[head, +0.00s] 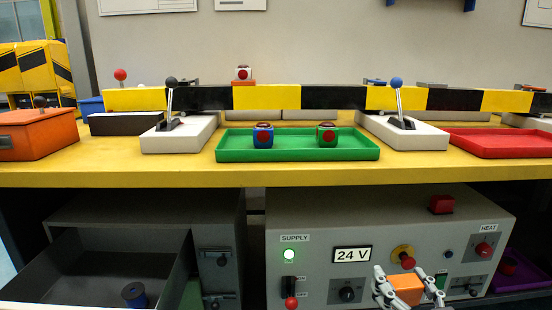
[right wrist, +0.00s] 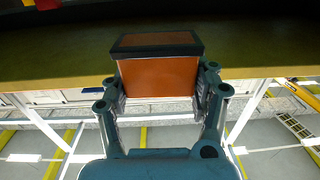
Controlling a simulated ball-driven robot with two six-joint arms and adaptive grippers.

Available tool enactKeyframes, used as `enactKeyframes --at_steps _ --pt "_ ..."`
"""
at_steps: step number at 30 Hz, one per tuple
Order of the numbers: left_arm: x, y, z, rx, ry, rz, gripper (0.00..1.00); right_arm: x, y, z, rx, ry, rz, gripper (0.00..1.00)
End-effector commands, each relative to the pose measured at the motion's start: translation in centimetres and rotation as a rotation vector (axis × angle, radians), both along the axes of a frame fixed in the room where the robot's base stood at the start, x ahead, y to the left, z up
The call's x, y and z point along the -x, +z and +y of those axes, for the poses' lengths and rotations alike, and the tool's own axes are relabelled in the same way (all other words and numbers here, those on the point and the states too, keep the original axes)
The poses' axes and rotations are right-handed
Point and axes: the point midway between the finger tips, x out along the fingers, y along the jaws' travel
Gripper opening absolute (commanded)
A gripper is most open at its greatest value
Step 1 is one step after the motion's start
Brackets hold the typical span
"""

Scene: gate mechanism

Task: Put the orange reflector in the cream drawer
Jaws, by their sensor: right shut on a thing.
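My right gripper (head: 408,276) is low at the right of the head view, in front of the grey power unit. It is shut on an orange block, which I take to be the orange reflector (head: 407,291). In the right wrist view the reflector (right wrist: 157,77) sits between the two fingers (right wrist: 158,88), with a dark-edged face towards the top. I cannot make out a plainly cream drawer. An open drawer (head: 150,268) at lower left looks grey and holds a blue spool (head: 134,294). My left gripper is not in view.
A yellow bench (head: 300,177) spans the view above the power unit (head: 320,219). On it are a striped barrier (head: 265,98), two levers on pale bases (head: 180,136), a green tray (head: 298,155) with two cubes, a red tray (head: 500,149) and an orange box (head: 40,130).

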Motion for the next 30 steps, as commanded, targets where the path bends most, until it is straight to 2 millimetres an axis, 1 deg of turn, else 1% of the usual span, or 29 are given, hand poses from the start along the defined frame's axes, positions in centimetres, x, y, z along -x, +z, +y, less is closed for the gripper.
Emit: enactKeyframes --at_steps 1,8,11,16,19,20,21,22,24,27,30 --pt "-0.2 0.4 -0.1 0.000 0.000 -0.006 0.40 -0.2 1.3 -0.5 0.002 -0.005 -0.012 0.28" --pt "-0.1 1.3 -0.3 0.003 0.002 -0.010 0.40 -0.3 4.6 -2.9 0.003 -0.029 -0.023 0.28" --pt "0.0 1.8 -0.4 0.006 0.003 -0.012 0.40 -0.3 6.6 -4.0 0.001 -0.034 -0.028 0.28" --pt "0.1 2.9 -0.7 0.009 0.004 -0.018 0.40 -0.3 11.0 -5.6 -0.004 -0.024 -0.033 0.28" --pt "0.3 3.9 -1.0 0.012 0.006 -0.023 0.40 0.0 14.5 -6.1 -0.007 0.007 -0.033 0.28" --pt "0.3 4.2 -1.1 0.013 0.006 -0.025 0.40 0.1 15.7 -6.1 -0.009 0.022 -0.031 0.28" --pt "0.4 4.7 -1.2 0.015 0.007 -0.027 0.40 0.3 17.6 -6.0 -0.009 0.050 -0.029 0.28" --pt "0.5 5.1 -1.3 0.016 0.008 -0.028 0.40 0.5 19.0 -5.8 -0.010 0.075 -0.027 0.28" --pt "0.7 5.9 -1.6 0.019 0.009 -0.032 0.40 1.2 22.1 -4.9 -0.010 0.145 -0.021 0.28" --pt "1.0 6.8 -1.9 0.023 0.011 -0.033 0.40 2.5 25.5 -3.1 -0.006 0.250 -0.013 0.28" --pt "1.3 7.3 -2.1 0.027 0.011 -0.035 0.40 3.8 27.9 -1.5 0.000 0.340 -0.007 0.28"
